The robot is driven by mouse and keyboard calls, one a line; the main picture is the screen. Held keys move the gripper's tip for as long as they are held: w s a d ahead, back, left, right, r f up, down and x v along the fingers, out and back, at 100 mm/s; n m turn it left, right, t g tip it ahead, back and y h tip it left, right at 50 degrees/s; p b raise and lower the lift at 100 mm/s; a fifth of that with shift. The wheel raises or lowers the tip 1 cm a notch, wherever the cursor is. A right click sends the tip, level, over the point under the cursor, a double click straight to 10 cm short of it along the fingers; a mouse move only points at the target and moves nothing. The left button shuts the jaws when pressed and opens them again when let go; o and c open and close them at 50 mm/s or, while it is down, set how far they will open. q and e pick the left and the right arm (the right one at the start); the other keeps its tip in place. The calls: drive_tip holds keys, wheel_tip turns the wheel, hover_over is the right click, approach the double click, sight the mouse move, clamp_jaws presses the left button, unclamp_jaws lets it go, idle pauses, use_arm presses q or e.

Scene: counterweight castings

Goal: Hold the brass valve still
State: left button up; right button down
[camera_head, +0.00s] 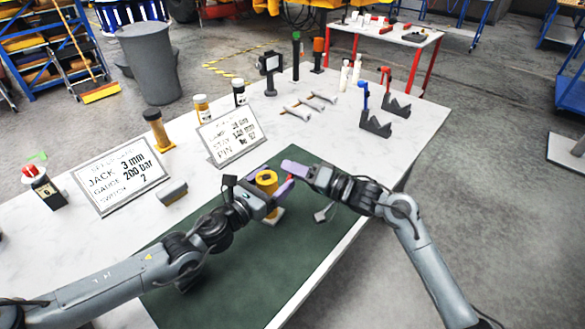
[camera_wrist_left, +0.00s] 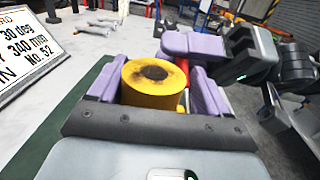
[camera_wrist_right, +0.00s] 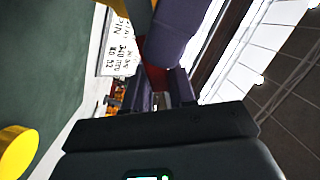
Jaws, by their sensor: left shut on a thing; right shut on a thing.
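The brass valve (camera_head: 267,179) is a yellow cylinder with a dark, worn centre on its top. It stands over the green mat, and its lower part is mostly hidden by my left gripper. My left gripper (camera_head: 264,192) is shut on it, with one purple finger on each side of the body (camera_wrist_left: 150,88) in the left wrist view. A red part (camera_head: 284,188) sits at the valve's right side. My right gripper (camera_head: 290,177) is shut on this red part, which also shows between its purple fingers in the right wrist view (camera_wrist_right: 156,78). How the red part joins the valve is hidden.
The green mat (camera_head: 230,278) lies near the table's front edge. Two sign plates (camera_head: 122,174) (camera_head: 231,136) stand behind it, with a small grey-yellow block (camera_head: 172,192) between. Bottles, tools and red and blue-handled stands (camera_head: 375,124) are farther back.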

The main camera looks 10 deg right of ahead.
use_arm(q)
drive_tip(key=c, duration=0.3)
drive_tip(key=shift+s+d+f, duration=0.1)
use_arm(e)
drive_tip(key=shift+w+d+f+m, duration=0.15)
drive_tip(key=shift+f+m, duration=0.55)
drive_tip(key=shift+m, duration=0.4)
drive_tip(key=shift+w+d+f+m, duration=0.1)
drive_tip(key=shift+w+f+m, duration=0.1)
drive_tip(key=shift+f+m, duration=0.75)
drive_tip(key=shift+w+d+f+m, duration=0.15)
drive_tip(key=shift+f+m, duration=0.35)
drive_tip(key=shift+m, duration=0.75)
drive_tip(key=shift+a, duration=0.1)
use_arm(q)
drive_tip(key=shift+f, duration=0.1)
use_arm(e)
drive_tip(key=shift+a, duration=0.1)
drive_tip(key=c, duration=1.3)
unclamp_jaws()
drive_tip(key=shift+r, duration=0.1)
drive_tip(key=o, duration=0.3)
